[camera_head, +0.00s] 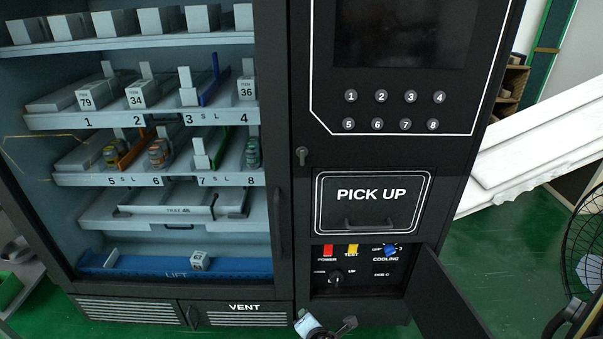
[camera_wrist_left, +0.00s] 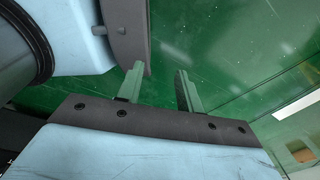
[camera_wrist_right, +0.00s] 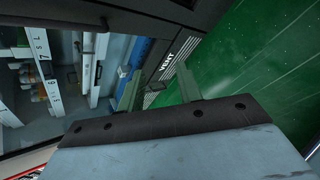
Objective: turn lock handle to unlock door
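The dark lock handle (camera_head: 301,155) sits on the machine's black frame, left of the PICK UP hatch, with no gripper near it. The glass door (camera_head: 277,215) beside it looks shut. My left gripper (camera_wrist_left: 158,72) is open and empty in its wrist view, over green floor. My right gripper (camera_wrist_right: 158,80) is open and empty in its wrist view, with the lower front of the machine beyond its fingers. A light-blue part with a dark end (camera_head: 308,323) shows at the bottom edge of the head view; I cannot tell which arm it belongs to.
The PICK UP hatch (camera_head: 372,203) is shut. Below it, a control panel (camera_head: 355,265) is exposed, its dark door (camera_head: 450,295) swung open to the right. A second small handle (camera_head: 191,317) is by the VENT label. A fan (camera_head: 585,250) stands at the right edge.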

